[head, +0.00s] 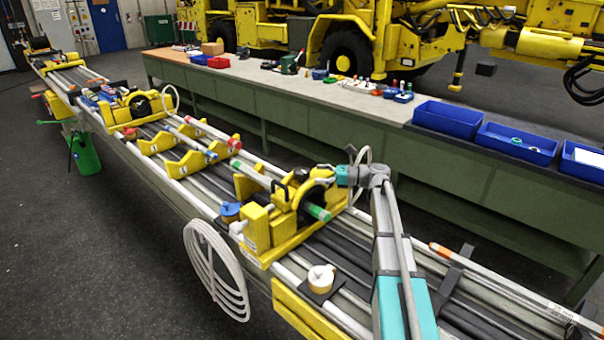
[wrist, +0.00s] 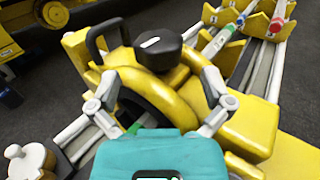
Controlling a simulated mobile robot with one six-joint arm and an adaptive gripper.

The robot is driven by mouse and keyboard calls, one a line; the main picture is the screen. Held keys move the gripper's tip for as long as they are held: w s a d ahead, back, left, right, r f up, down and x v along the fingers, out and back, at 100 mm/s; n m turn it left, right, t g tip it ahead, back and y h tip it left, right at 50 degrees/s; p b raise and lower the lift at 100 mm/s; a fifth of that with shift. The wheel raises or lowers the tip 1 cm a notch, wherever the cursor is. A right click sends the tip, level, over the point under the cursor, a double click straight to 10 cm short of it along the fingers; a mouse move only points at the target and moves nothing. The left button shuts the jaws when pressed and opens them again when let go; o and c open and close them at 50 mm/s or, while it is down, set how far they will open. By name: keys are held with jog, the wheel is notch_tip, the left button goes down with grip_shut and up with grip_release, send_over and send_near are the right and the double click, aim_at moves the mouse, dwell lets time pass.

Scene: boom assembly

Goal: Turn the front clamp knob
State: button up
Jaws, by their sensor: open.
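The front clamp is a yellow housing (head: 262,226) on the boom in the head view, and its curved yellow body (wrist: 195,95) fills the middle of the wrist view. A black round knob (wrist: 158,50) with a white mark sits on top of it. My gripper (wrist: 160,82) is open, with its two grey fingers spread on either side. The knob shows just beyond the fingertips, roughly centred between them; no contact is visible. In the head view my gripper (head: 327,179) is at the clamp's upper right; its fingers are small there and partly hard to make out.
A black looped handle (wrist: 103,38) stands left of the knob. A green-ended rod (head: 318,212) runs through the clamp. A white hose coil (head: 216,272) hangs on the boom's near side. A workbench with blue bins (head: 448,117) stands behind. A white-topped cap (head: 321,278) sits in front.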

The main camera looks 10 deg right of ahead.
aim_at(301, 170)
jog(key=shift+x, duration=2.7)
jog(key=c, duration=0.8)
jog(key=shift+d, duration=0.2)
jog(key=shift+c, duration=0.9)
jog(key=shift+a, duration=0.15)
jog(key=shift+m+t, duration=0.4)
jog(key=shift+t, duration=0.2)
